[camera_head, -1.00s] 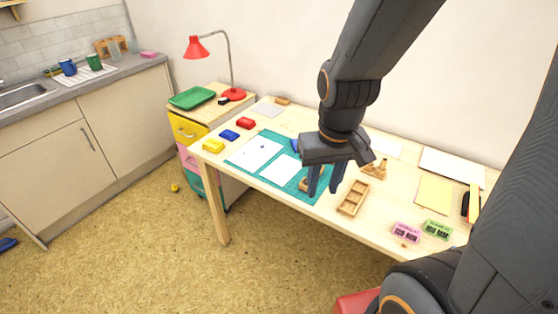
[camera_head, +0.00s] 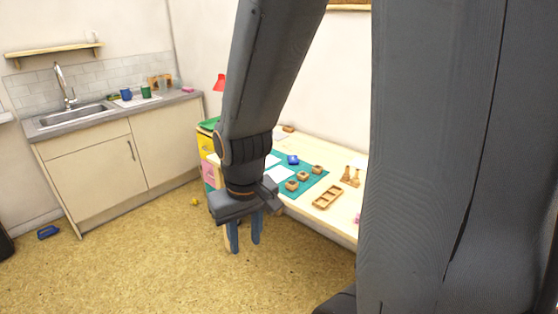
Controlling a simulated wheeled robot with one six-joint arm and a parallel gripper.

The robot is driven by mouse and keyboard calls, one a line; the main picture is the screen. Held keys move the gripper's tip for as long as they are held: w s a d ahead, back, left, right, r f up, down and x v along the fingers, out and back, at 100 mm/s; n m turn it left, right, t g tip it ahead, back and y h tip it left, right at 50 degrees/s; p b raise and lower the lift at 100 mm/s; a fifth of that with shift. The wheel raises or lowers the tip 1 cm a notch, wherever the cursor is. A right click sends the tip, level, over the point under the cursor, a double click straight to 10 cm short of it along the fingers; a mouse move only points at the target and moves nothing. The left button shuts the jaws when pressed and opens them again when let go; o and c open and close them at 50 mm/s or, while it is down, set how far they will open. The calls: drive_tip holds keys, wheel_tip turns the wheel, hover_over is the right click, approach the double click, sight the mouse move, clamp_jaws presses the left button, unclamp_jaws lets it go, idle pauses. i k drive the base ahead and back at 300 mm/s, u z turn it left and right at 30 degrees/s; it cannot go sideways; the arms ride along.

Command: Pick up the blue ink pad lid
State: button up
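A small blue object (camera_head: 48,232), possibly the blue ink pad lid, lies on the floor at the far left, in front of the kitchen cabinet. Another blue item (camera_head: 293,160) sits on the green mat on the table; I cannot tell whether it is a pad or a lid. My gripper (camera_head: 245,234) points down in front of the table's near left corner, far to the right of the blue object on the floor. Its two fingers are apart with nothing seen between them. The arm hides the left part of the table.
The wooden table (camera_head: 340,222) holds the green mat (camera_head: 314,184), several small wooden blocks and a wooden tray (camera_head: 328,197). A small yellow object (camera_head: 194,202) lies on the floor. The kitchen cabinet (camera_head: 90,178) stands at left. The cork-coloured floor (camera_head: 130,260) between is largely clear.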

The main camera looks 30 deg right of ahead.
sight(292, 159)
drive_tip(key=u, duration=0.25)
drive_tip(key=i, duration=1.25)
drive_tip(key=z, duration=0.55)
drive_tip(key=i, duration=0.75)
drive_tip(key=z, duration=1.25)
drive_tip(key=i, duration=0.5)
drive_tip(key=z, duration=0.5)
